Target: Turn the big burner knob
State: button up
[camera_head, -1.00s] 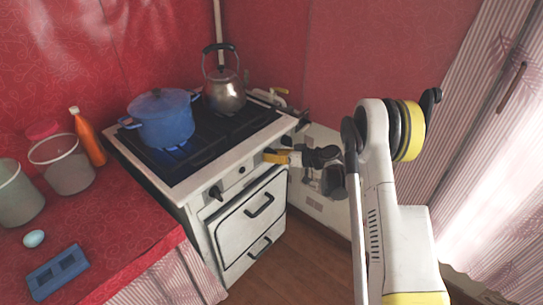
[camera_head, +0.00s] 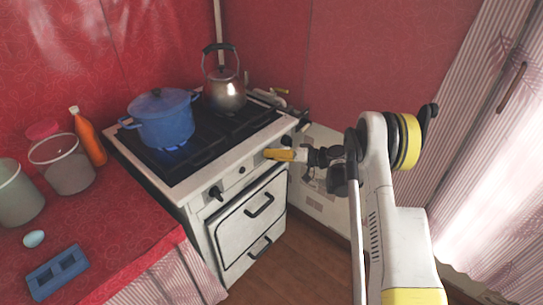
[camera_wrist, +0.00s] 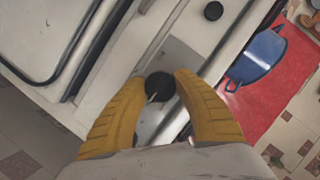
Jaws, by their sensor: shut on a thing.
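A round black burner knob (camera_wrist: 160,87) with a pale pointer line sits on the stove's white front panel. In the wrist view, the yellow fingers of my gripper (camera_wrist: 161,92) stand on both sides of it and are shut on it. In the head view, my gripper (camera_head: 267,154) is at the right part of the stove's front panel, and the held knob is hidden behind the fingers. Another black knob (camera_head: 215,192) is further left on the panel; a second black knob also shows in the wrist view (camera_wrist: 213,11).
The white stove (camera_head: 185,187) carries a blue pot (camera_head: 163,120) over a lit burner and a metal kettle (camera_head: 225,95). Oven door handles (camera_head: 261,205) stick out below the panel. A red counter (camera_head: 120,210) adjoins at left. The wooden floor in front is clear.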

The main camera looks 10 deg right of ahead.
jog(key=o, duration=1.2)
jog(key=shift+a, duration=0.1)
